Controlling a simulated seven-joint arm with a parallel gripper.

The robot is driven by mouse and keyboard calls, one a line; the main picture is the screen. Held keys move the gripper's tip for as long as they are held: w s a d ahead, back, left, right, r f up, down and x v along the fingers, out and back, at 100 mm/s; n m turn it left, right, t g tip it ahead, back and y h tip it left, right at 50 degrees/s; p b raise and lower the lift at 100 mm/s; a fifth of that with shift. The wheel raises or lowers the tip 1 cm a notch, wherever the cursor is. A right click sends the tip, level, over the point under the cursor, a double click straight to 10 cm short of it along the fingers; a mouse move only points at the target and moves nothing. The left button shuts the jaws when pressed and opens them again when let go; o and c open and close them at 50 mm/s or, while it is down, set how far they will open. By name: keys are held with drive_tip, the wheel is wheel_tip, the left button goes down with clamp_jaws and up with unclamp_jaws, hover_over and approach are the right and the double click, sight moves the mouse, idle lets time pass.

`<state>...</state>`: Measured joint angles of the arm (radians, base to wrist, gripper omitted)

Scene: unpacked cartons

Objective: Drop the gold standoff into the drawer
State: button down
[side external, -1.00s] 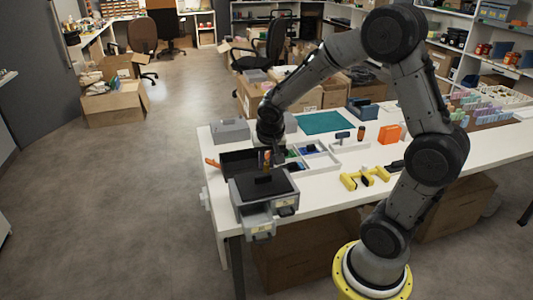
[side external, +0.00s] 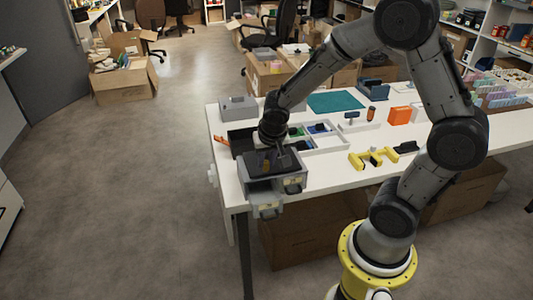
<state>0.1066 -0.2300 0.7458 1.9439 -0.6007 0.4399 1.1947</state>
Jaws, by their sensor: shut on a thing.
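My gripper (side external: 267,163) points down just above the dark top of the small grey drawer cabinet (side external: 258,188) at the table's front left corner. It is shut on the gold standoff (side external: 266,167), which shows as a small golden spot between the fingers. Whether the standoff touches the cabinet top I cannot tell. A lower drawer (side external: 266,211) of the cabinet is pulled out toward the camera, past the table edge. The gripper is above and behind this open drawer. The drawer's inside is too small to make out.
Behind the gripper are a black bin (side external: 241,143) and a light divided tray (side external: 325,142) with small coloured parts. A grey box (side external: 238,108) stands at the back left. Yellow parts (side external: 373,157) and an orange block (side external: 400,116) lie to the right. Bare white table separates them.

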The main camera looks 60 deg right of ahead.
drive_tip(key=shift+f, duration=0.1)
drive_tip(key=c, duration=0.7)
unclamp_jaws()
drive_tip(key=v, duration=1.4)
drive_tip(key=s+a+r+n+t+y, duration=0.1)
drive_tip(key=s+r+t, duration=0.1)
drive_tip(key=s+r, duration=0.35)
drive_tip(key=s+a+f+n+y, duration=0.2)
drive_tip(key=s+a+n, duration=0.2)
drive_tip(key=s+n, duration=0.4)
drive_tip(key=shift+f, duration=0.3)
